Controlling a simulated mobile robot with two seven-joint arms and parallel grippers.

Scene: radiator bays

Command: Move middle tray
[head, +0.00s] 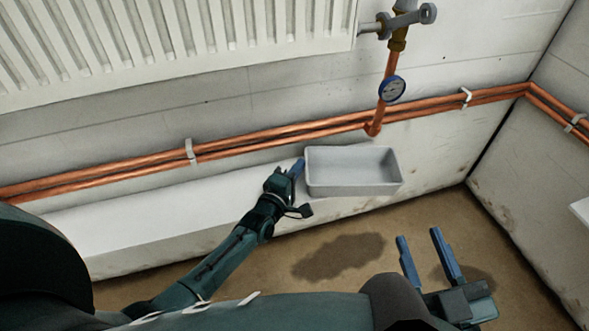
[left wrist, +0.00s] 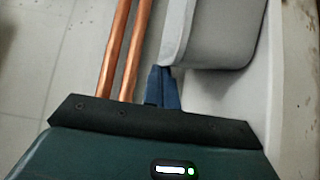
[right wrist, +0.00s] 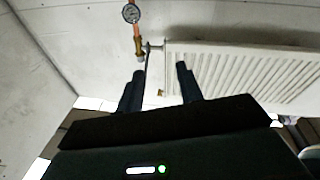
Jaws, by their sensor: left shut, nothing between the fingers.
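A grey rectangular tray (head: 352,188) sits on the white ledge below the copper pipes, under the valve. It looks empty. My left gripper (head: 298,167) is shut with nothing held, its blue fingertips at the tray's left end. In the left wrist view the shut fingers (left wrist: 162,84) are right by the tray's corner (left wrist: 176,40); I cannot tell whether they touch it. My right gripper (head: 423,243) is open and empty, over the floor to the right, in front of the tray. Its parted fingers (right wrist: 160,85) also show in the right wrist view.
Copper pipes (head: 270,137) run along the wall just behind the tray. A valve (head: 400,22) with a pressure gauge (head: 392,88) hangs above it, next to the white radiator (head: 180,40). The ledge (head: 150,222) is clear to the left. A dark stain (head: 338,256) marks the floor.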

